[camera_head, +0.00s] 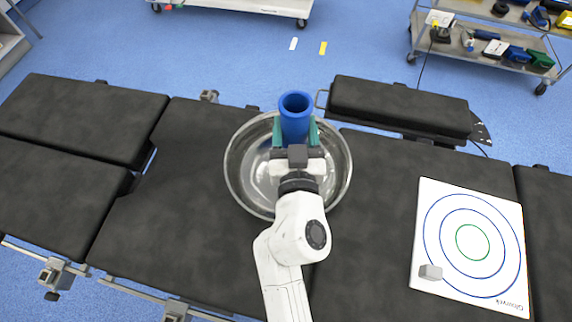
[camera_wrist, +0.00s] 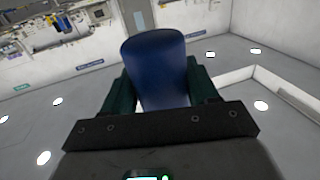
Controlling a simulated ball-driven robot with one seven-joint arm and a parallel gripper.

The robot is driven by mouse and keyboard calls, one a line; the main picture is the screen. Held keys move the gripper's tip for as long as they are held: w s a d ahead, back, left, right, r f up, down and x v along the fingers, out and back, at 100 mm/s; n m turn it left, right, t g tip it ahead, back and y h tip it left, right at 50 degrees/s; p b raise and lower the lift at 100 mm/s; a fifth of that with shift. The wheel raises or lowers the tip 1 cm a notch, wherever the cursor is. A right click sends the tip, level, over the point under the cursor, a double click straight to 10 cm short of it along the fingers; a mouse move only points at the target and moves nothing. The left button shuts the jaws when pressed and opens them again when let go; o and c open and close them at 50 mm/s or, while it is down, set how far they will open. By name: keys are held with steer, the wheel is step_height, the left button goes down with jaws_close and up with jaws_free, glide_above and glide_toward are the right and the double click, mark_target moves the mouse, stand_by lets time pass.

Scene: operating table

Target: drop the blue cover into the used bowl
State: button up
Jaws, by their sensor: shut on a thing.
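The blue cover (camera_head: 295,118) is a hollow blue cylinder with its open end facing up toward the head camera. My gripper (camera_head: 296,132) is shut on it, with a green finger on each side. In the wrist view the blue cover (camera_wrist: 158,70) stands between the two dark green fingers (camera_wrist: 160,88). The used bowl (camera_head: 237,180) is a wide, shiny metal bowl on the black operating table. In the head view the cover and my gripper overlap the bowl's upper middle. The cover hides part of its far rim, and my arm hides part of its inside.
A white board with ring targets (camera_head: 438,215) lies on the table at the right, with a small grey block (camera_head: 430,272) on it. A black padded rest (camera_head: 398,106) is behind the bowl at the right. Carts with tools (camera_head: 500,50) stand on the blue floor beyond.

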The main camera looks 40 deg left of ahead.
mark_target(290, 127)
steer(key=shift+f+b, duration=1.45)
steer(key=shift+f, duration=0.7)
steer(key=o, duration=1)
steer(key=shift+r, duration=0.1)
steer(key=r+p, duration=0.1)
steer(key=r, duration=0.1)
steer(key=r+p, duration=0.2)
steer(key=shift+s+d, duration=0.15)
steer(key=shift+s, duration=0.05)
steer(key=s+r, duration=0.1)
steer(key=s+d+r+p, duration=0.1)
steer(key=s+d+r, duration=0.1)
steer(key=r, duration=0.1)
steer(key=shift+s, duration=0.1)
steer(key=s+d+r, duration=0.1)
steer(key=s, duration=0.1)
steer(key=s+d+r, duration=0.2)
steer(key=s, duration=0.1)
steer(key=s+d+r, duration=0.2)
steer(key=s, duration=0.1)
steer(key=shift+s+b, duration=0.2)
steer(key=shift+b, duration=0.2)
steer(key=shift+f, duration=0.1)
